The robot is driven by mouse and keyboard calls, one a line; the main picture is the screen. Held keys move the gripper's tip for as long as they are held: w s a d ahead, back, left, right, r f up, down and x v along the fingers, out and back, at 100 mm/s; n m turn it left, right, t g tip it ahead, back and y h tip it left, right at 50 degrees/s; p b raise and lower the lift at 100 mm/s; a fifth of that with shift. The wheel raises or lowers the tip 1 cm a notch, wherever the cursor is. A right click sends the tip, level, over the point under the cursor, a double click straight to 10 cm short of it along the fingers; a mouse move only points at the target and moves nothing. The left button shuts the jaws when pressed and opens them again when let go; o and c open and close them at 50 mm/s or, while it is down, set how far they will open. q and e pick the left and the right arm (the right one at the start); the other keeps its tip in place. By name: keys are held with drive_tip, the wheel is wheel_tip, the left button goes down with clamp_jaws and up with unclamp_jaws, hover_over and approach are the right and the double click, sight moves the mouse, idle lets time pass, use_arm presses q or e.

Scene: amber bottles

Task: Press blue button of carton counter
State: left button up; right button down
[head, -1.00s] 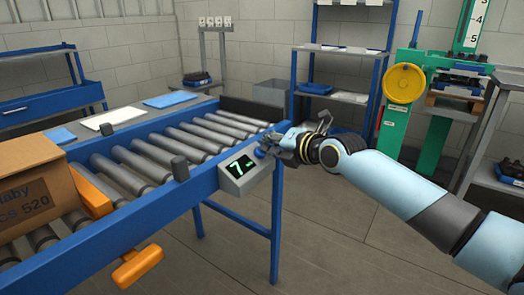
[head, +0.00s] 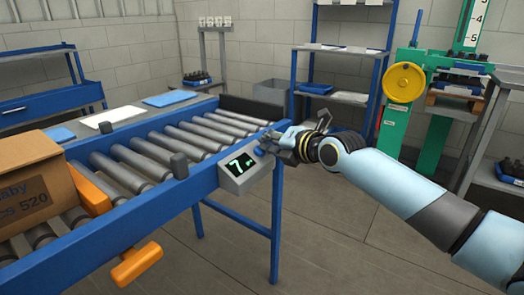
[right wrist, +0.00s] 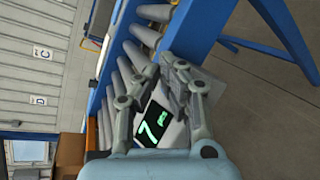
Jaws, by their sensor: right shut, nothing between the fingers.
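The carton counter (head: 240,182) is a grey box on the blue side rail of the conveyor. Its dark display shows a green 7. It also shows in the right wrist view (right wrist: 184,133), between and beyond my fingers. A small patch of the blue button (head: 259,151) shows at the counter's upper right, beside my fingertips. My right gripper (head: 271,142) is shut and empty, with its fingertips at the button; I cannot tell whether they touch it. In the right wrist view its fingertips (right wrist: 181,68) are together and the button is hidden. My left gripper is not in view.
A roller conveyor (head: 160,148) runs along the left, with a cardboard carton (head: 35,190) and an orange pusher (head: 88,190) on it. A blue leg (head: 276,225) stands below the counter. A blue shelf rack (head: 340,55) and green press (head: 395,130) stand behind. The floor at front right is open.

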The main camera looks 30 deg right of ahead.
drive_tip(key=shift+w+f, duration=0.1)
drive_tip(key=shift+f, duration=0.2)
drive_tip(key=shift+s+r, duration=0.2)
drive_tip(key=shift+r, duration=0.15)
idle(0.3)
wheel_tip(320, 180, up, 5)
drive_tip(key=s+d+p, duration=0.1)
drive_tip(key=s+p, duration=0.1)
drive_tip(key=p, duration=0.1)
drive_tip(key=shift+s+r+p, duration=0.15)
drive_tip(key=shift+s+p, duration=0.25)
drive_tip(key=shift+d, duration=0.1)
